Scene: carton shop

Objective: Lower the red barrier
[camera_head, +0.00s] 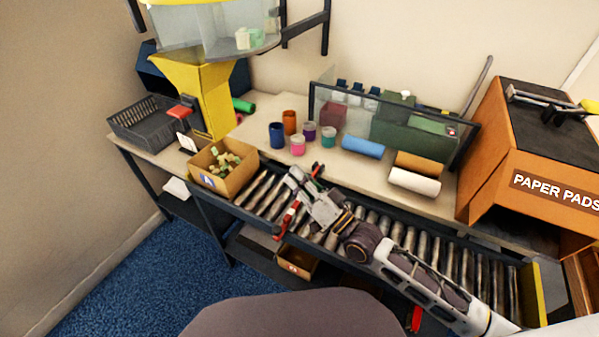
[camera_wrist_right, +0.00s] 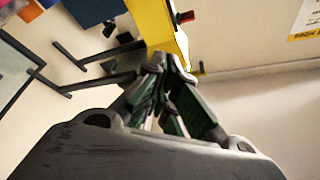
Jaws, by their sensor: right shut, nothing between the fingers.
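The red barrier (camera_head: 287,219) is a slim red bar with pale patches at the front edge of the roller conveyor. It slants up and to the right; my right gripper hides part of it, and a red bit shows beyond, seemingly in line with it. I cannot tell how far it is raised. My right gripper (camera_head: 303,178) is over the conveyor, close to the bar, fingers pointing to the back left. It is shut and empty. In the right wrist view its green-padded fingers (camera_wrist_right: 167,68) meet at the tips, and the barrier does not show. My left gripper is out of view.
A carton of packing pieces (camera_head: 222,165) stands at the conveyor's (camera_head: 440,262) left end. A yellow hopper stand (camera_head: 206,95) is at the left and a PAPER PADS box (camera_head: 550,190) at the right.

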